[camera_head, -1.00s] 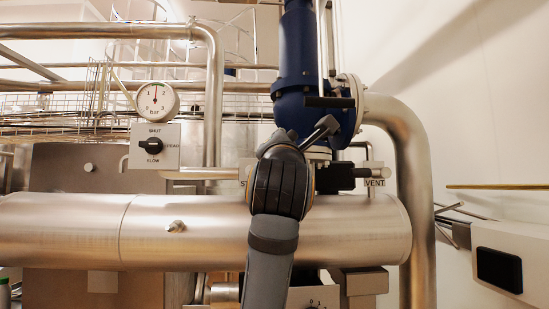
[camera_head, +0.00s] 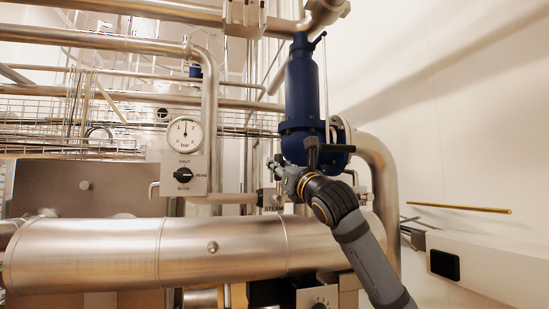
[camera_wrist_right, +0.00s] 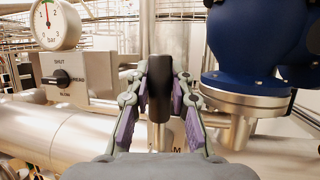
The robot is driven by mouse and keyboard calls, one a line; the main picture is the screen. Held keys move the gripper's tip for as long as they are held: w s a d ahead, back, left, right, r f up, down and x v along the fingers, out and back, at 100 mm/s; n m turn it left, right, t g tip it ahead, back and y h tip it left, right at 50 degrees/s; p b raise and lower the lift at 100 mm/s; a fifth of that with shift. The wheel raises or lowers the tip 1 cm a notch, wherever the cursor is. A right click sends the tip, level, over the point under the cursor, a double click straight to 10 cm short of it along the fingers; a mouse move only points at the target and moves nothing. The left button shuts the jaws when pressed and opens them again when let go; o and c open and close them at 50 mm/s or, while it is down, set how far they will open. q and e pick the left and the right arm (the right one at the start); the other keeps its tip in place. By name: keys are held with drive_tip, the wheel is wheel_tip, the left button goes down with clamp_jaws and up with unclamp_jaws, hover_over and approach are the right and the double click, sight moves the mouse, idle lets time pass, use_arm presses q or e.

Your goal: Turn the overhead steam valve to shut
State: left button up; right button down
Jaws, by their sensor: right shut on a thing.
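The black handle (camera_wrist_right: 160,95) stands upright in the middle of the right wrist view, above a label partly hidden by my gripper. It appears to be the steam valve's handle; a STEAM label (camera_head: 273,210) shows just below my gripper in the head view. My right gripper (camera_head: 276,170) reaches in from the lower right, left of the blue valve body. In the wrist view its purple-padded fingers (camera_wrist_right: 160,100) are shut on the handle from both sides. The handle's pivot is hidden. My left gripper is not in view.
The blue valve body (camera_head: 301,85) stands close to the right of the gripper. A pressure gauge (camera_head: 184,134) and a selector switch (camera_head: 183,174) are to the left. A large steel pipe (camera_head: 210,250) runs below. Horizontal pipes (camera_head: 120,42) cross above. The white wall is at right.

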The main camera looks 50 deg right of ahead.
drive_tip(key=shift+r+n+y+p, duration=0.1)
drive_tip(key=shift+n+y+p, duration=0.2)
drive_tip(key=shift+n, duration=0.2)
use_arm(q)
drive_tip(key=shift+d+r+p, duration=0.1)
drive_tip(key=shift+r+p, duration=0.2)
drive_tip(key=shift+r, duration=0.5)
use_arm(e)
drive_tip(key=shift+w+a+f+n, duration=0.1)
drive_tip(key=shift+a+f+n, duration=0.1)
drive_tip(key=shift+n, duration=0.3)
drive_tip(key=shift+w+f+y, duration=0.1)
drive_tip(key=shift+f+y, duration=0.15)
drive_tip(key=shift+y, duration=0.25)
drive_tip(key=c, duration=1.3)
unclamp_jaws()
drive_tip(key=shift+a, duration=0.1)
drive_tip(key=shift+c, duration=0.2)
drive_tip(key=shift+o, duration=0.9)
drive_tip(key=shift+w+a+r+h, duration=0.1)
drive_tip(key=shift+a+h, duration=0.05)
drive_tip(key=shift+h, duration=0.15)
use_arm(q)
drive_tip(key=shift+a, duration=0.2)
use_arm(e)
drive_tip(key=shift+w+r, duration=0.1)
